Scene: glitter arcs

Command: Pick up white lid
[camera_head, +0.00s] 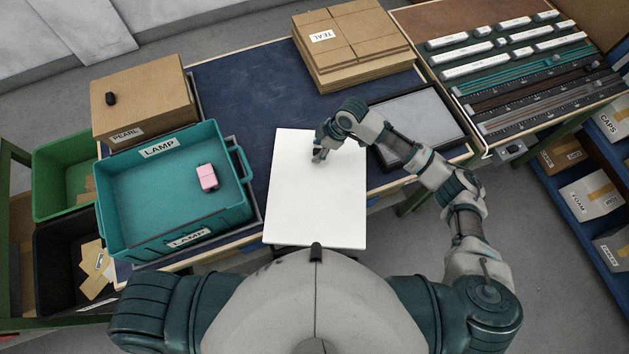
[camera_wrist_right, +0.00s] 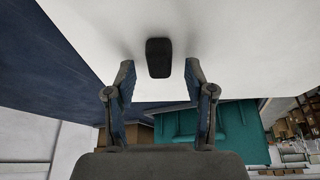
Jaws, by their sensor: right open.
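The white lid (camera_head: 300,215) is a flat white panel lying on the blue-topped table, its near end reaching past the front edge. In the right wrist view the white lid (camera_wrist_right: 240,40) fills the upper part, with a dark handle (camera_wrist_right: 158,57) on it. My right gripper (camera_head: 319,156) is over the far half of the lid and hides the handle in the head view. In the wrist view my right gripper (camera_wrist_right: 158,75) is open, the handle in line with the gap between its fingertips; I cannot tell whether they touch the lid. My left gripper is out of view.
A teal LAMP crate (camera_head: 245,178) holding a pink object (camera_head: 207,177) stands left of the lid. A PEARL box (camera_head: 145,95) is behind it. TEAL cartons (camera_head: 355,70) stand at the back; a grey-topped tray (camera_head: 425,115) lies to the right.

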